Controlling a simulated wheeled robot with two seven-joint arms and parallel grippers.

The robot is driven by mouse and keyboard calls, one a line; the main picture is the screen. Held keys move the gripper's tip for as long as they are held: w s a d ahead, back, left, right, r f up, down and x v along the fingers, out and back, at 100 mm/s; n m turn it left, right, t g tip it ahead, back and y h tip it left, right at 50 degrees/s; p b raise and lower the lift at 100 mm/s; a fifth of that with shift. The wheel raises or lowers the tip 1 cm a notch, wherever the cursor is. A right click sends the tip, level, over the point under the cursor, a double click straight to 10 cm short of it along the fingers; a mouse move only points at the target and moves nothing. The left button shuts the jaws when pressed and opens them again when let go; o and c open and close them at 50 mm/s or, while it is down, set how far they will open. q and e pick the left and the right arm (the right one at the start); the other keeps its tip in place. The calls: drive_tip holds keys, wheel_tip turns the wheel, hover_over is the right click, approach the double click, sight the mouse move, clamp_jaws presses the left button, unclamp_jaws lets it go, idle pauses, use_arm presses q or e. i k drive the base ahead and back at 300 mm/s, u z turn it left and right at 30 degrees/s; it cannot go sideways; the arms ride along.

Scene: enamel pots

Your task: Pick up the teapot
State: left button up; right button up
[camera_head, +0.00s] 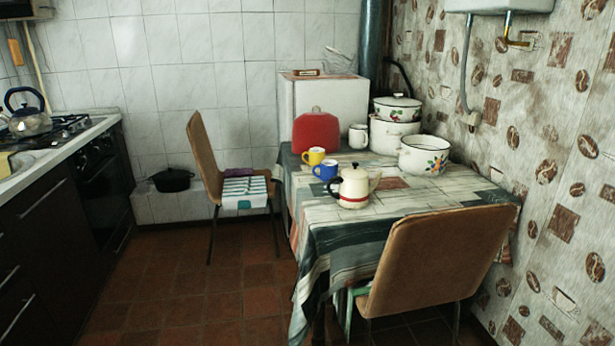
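A cream teapot (354,187) with a red band near its base and a dark knob on its lid stands upright on the table (400,205), near the front left part of the top. A kettle (28,115) of shiny metal with a black handle sits on the stove at the far left. Neither of my grippers shows in the head view.
A blue mug (326,170) and a yellow mug (313,157) stand close behind the teapot at left. Enamel pots (424,155) and a red cover (316,133) are farther back. A brown chair (438,258) stands at the table's front. Open tiled floor (190,300) lies left of the table.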

sight(352, 193)
drive_tip(key=u, duration=0.5)
drive_tip(key=i, duration=2.1)
drive_tip(key=z, duration=0.65)
